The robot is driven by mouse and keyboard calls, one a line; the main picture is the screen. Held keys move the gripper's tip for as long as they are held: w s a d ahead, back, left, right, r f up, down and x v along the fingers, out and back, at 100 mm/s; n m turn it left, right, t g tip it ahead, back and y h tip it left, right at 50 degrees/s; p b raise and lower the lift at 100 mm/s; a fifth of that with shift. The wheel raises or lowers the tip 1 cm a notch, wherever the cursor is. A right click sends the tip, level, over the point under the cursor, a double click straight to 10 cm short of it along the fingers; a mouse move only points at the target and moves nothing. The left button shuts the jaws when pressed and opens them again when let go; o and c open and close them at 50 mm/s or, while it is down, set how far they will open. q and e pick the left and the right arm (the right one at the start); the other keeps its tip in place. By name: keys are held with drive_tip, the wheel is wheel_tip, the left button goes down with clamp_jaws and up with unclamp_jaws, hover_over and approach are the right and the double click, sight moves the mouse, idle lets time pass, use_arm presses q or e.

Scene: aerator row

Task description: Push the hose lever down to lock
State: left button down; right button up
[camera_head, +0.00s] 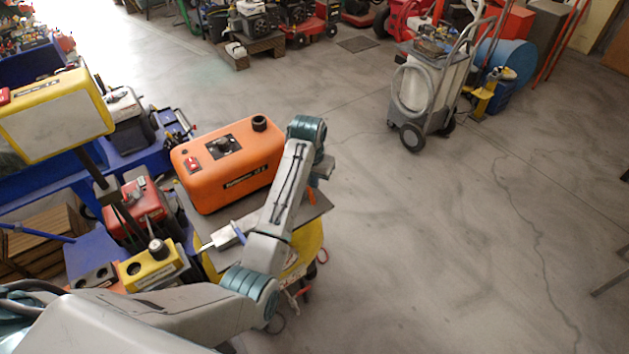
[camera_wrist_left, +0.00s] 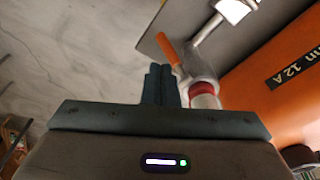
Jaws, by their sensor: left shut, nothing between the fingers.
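The orange hose lever (camera_wrist_left: 167,48) shows in the wrist view, angled out from a metal coupling (camera_wrist_left: 200,72) with a red ring. A small part of the lever (camera_head: 311,196) shows in the head view at the right edge of the grey stand top. My left gripper (camera_wrist_left: 160,68) is shut and empty, its dark fingertips close beside the lever's lower end. I cannot tell whether they touch it. In the head view the left gripper (camera_head: 321,172) is small and partly hidden by its own wrist. My right gripper is not in view.
An orange machine (camera_head: 228,165) sits on the grey-topped yellow stand, left of my left forearm. Yellow and red units (camera_head: 150,268) crowd the left. A grey wheeled machine (camera_head: 425,95) stands at the back right.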

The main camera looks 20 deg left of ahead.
use_arm(q)
wheel_tip(320, 180, up, 8)
drive_tip(key=s+d, duration=0.1)
drive_tip(key=shift+r, duration=0.2)
idle(0.4)
drive_tip(key=shift+d, duration=0.1)
